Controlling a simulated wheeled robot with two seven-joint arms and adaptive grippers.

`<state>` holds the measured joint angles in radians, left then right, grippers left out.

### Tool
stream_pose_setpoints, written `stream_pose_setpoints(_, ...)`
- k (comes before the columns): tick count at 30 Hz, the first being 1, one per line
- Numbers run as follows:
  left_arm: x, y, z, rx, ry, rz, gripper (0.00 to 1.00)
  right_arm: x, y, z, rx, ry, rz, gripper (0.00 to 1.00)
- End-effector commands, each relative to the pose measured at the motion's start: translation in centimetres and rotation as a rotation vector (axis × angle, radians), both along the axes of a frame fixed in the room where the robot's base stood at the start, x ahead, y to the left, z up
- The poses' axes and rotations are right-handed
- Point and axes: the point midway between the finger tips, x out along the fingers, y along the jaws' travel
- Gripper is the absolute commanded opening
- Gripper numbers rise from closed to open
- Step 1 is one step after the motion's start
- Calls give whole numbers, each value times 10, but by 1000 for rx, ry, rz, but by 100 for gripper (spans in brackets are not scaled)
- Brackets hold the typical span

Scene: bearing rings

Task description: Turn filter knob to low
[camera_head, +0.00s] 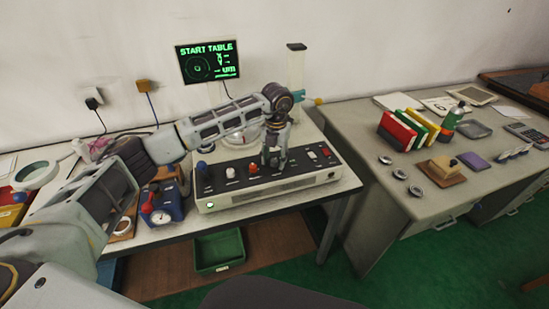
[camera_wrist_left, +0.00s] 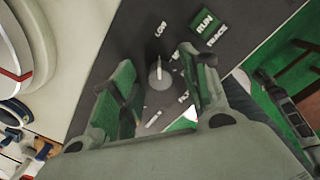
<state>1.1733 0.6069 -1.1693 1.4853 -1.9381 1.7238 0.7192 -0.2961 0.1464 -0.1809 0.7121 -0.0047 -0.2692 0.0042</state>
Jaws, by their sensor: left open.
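The filter knob (camera_wrist_left: 158,75) is a round grey knob with a white pointer line on a dark panel, in the left wrist view. The word LOW is printed above it there, and other labels to its right are partly covered. The pointer runs roughly up and down in that view; which end marks the setting I cannot tell. My left gripper (camera_head: 274,161) points down over the control box (camera_head: 270,190). Its green-padded fingers (camera_wrist_left: 160,95) are open on either side of the knob, with visible gaps. In the head view the gripper hides the knob.
A RUN label (camera_wrist_left: 205,22) is near the filter knob. A blue gauge device (camera_head: 162,207) stands left of the box. A screen (camera_head: 208,62) is on the wall behind.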

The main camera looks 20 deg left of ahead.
Motion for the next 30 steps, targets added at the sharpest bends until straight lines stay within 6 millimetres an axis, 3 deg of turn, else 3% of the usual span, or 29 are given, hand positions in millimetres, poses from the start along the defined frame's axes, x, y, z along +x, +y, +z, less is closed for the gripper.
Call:
stream_pose_setpoints(11, 0, -1, 23, 0, -2, 0, 46, 6, 0, 1, 1, -7, 0, 40)
stream_pose_setpoints(30, 0, -4, 109, -1, -1, 0, 46, 7, 1, 1, 1, -9, 1, 40)
